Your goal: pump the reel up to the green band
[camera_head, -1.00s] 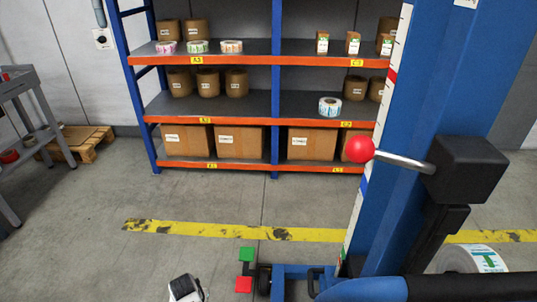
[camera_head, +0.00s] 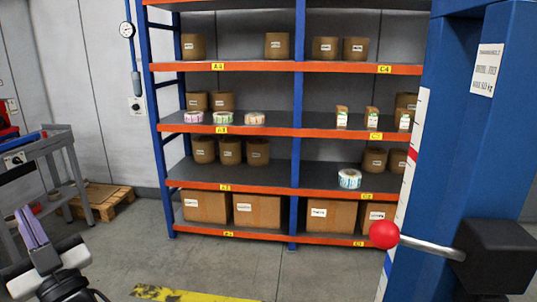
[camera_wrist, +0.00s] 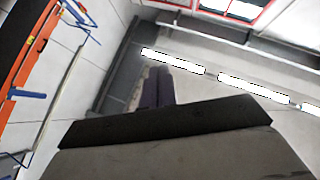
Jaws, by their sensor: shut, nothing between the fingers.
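The blue lifter mast (camera_head: 465,150) stands at the right. A white scale strip (camera_head: 404,185) runs down its left edge, with a red mark high up and a blue mark lower down. No green band shows on the visible part. A lever with a red ball knob (camera_head: 384,235) sticks out left from a black block (camera_head: 495,255) on the mast. The reel being lifted is out of view. My gripper (camera_head: 32,228) is at the lower left, shut and empty, fingers pointing up, well apart from the mast. Its fingers also show in the wrist view (camera_wrist: 158,87).
A blue and orange shelf rack (camera_head: 296,130) with boxes, brown rolls and label reels (camera_head: 349,178) stands behind. A grey cart (camera_head: 60,165) and a wooden pallet (camera_head: 105,200) are at the left. Bare floor lies between my gripper and the mast.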

